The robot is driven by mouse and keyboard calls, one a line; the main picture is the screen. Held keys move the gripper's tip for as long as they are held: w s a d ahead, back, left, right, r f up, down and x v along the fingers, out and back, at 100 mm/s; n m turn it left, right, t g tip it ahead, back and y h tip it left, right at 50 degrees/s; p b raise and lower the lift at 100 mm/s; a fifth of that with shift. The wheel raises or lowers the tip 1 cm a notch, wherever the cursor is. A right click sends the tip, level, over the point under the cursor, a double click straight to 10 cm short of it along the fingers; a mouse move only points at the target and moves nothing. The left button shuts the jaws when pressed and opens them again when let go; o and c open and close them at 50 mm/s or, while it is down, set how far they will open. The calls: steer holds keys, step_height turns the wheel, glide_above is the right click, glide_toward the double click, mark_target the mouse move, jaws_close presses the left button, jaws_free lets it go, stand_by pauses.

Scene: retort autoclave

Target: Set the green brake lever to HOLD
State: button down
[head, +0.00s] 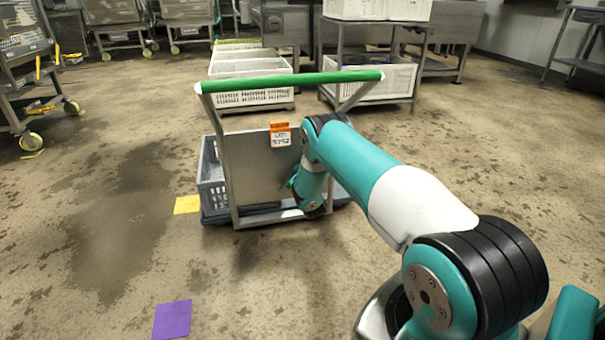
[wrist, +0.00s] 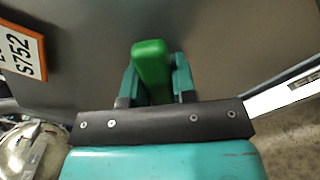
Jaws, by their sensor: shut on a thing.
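In the wrist view the green brake lever (wrist: 151,62) stands between the two teal fingers of my gripper (wrist: 153,82). The fingers are shut on it, one on each side. Its lower part is hidden by the fingers and the black gripper edge. In the head view my arm reaches down to the lower right of the cart's grey metal panel (head: 250,165), and the arm mostly hides the lever and the fingers there. I cannot read any HOLD marking in either view.
The cart has a green push handle (head: 290,78), an orange-and-white tag (head: 280,134) and a grey crate (head: 212,180). A yellow floor patch (head: 187,204) and a purple one (head: 172,319) lie left of it. White crates (head: 252,97) stand behind.

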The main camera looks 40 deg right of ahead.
steer(key=shift+a+n, duration=0.2)
steer(key=shift+n, duration=0.2)
steer(key=shift+r, duration=0.1)
steer(key=c, duration=0.9)
jaws_free()
steer(key=shift+r, duration=0.1)
steer(key=shift+p+v, duration=8.7)
steer(key=shift+p, duration=1.85)
